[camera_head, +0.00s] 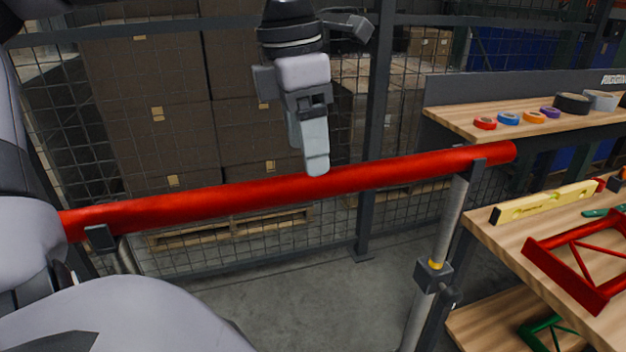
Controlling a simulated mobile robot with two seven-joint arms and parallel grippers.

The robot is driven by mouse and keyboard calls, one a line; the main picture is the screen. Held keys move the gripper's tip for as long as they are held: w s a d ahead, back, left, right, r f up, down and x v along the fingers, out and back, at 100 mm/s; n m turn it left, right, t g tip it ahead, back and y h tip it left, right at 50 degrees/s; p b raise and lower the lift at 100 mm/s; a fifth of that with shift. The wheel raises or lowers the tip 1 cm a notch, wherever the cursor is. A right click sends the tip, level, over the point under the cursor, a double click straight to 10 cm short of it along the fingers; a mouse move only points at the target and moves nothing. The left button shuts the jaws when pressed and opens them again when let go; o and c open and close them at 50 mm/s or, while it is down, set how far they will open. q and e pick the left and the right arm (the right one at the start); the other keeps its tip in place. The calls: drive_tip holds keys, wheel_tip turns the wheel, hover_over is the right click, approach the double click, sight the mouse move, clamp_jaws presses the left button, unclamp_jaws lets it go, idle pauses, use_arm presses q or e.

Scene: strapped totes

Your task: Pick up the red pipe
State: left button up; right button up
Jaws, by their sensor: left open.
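The long red pipe (255,193) lies nearly level across the view, rising slightly to the right. Its right end rests on a stand (440,240), and a dark bracket (100,238) supports it near the left. My left gripper (307,150) points down from the top, above the middle of the pipe. It is open and empty. The near fingertip overlaps the pipe's upper edge in the picture; I cannot tell whether it touches. The other finger is mostly hidden behind it. The pipe's left end is hidden behind my arm. My right gripper is not in view.
A wooden workbench (490,232) at the right holds a yellow level (545,203) and a red frame (565,275). A shelf (460,118) above it carries several tape rolls. A mesh fence (375,120) and stacked boxes (160,110) stand behind the pipe.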

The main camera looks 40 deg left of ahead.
use_arm(q)
drive_tip(key=f, duration=0.4)
drive_tip(key=shift+w+d+f, duration=0.25)
drive_tip(key=shift+f, duration=0.15)
clamp_jaws()
drive_tip(key=shift+r, duration=0.15)
wheel_tip(320, 180, up, 20)
drive_tip(key=p, duration=0.2)
